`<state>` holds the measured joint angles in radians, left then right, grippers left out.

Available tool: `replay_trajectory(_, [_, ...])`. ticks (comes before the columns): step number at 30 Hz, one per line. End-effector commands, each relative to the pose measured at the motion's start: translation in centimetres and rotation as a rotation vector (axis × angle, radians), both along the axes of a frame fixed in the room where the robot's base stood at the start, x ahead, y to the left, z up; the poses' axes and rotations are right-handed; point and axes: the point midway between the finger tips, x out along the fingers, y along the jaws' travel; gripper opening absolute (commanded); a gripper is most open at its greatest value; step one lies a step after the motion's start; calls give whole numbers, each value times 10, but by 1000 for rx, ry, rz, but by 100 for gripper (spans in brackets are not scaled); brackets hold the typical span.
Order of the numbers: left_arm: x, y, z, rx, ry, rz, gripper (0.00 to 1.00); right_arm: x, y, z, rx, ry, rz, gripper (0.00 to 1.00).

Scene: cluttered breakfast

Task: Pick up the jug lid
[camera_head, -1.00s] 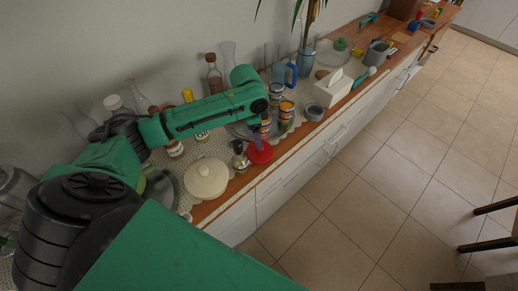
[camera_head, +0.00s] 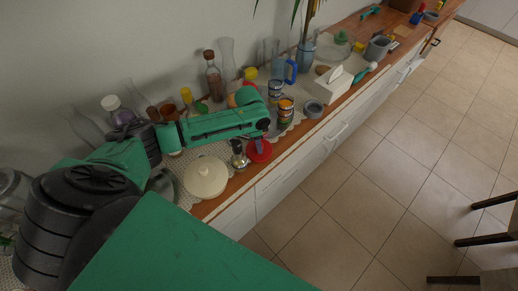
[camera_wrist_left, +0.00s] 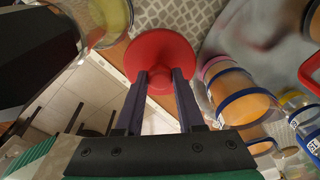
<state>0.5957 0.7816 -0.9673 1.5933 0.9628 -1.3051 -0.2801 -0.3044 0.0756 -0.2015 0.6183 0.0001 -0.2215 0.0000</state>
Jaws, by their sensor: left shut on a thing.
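The jug lid is a red disc with a knob. It shows in the head view (camera_head: 261,154) near the counter's front edge, right of the metal pepper mill (camera_head: 239,156). It also shows in the wrist view (camera_wrist_left: 162,47). My left gripper (camera_wrist_left: 160,82) is shut on the lid's knob, with one finger on each side. In the head view, the left gripper (camera_head: 259,142) is above the lid, partly hidden by my arm. I cannot tell whether the lid still touches the counter. My right gripper is not in view.
A cream lidded pot (camera_head: 206,178) stands left of the mill. Stacked cans (camera_head: 286,109) stand behind the lid to the right, close to the fingers. Bottles line the wall.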

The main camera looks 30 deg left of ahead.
Motion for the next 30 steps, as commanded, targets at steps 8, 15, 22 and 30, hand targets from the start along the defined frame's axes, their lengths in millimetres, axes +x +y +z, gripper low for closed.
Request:
replay_trajectory(8, [1, 0, 11, 1, -1, 1, 0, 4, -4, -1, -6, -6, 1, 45])
replay_trajectory(15, [2, 0, 69, 1, -6, -1, 0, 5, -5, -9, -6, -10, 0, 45])
replay_trajectory(22, [1, 0, 150, -1, -7, -1, 0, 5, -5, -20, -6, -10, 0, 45])
replay_trajectory(30, [0, 0, 198, 0, 0, 0, 0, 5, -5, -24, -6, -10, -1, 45])
